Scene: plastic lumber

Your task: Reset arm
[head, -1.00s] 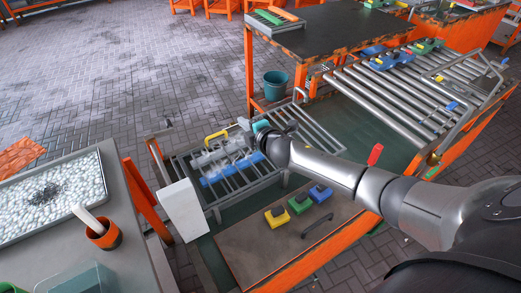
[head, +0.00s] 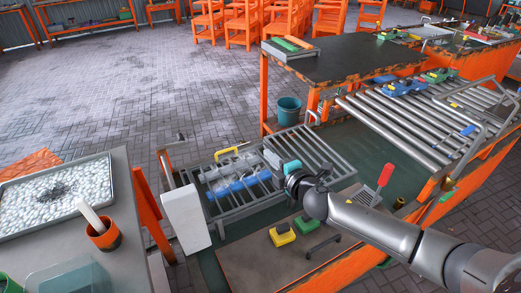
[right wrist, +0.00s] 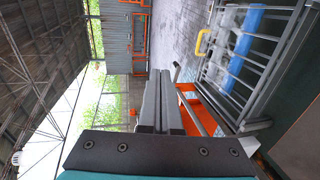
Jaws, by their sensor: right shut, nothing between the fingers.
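My right gripper (head: 270,158) is shut and empty. In the head view it hangs by the middle of the metal rack (head: 230,210), in front of its bars. In the right wrist view its grey fingers (right wrist: 161,98) lie together with nothing between them. The rack shows at the upper right of that view, apart from the fingers. A blue piece (head: 242,186) and a yellow handle (head: 226,152) show at the rack. My right arm reaches in from the lower right. My left gripper is not in view.
A low table (head: 238,262) with a yellow block (head: 282,235) and a green block (head: 305,224) lies below my arm. A roller conveyor (head: 400,122) stands at the right. A white box (head: 186,218) stands left of the rack. Open paved floor (head: 130,95) lies beyond.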

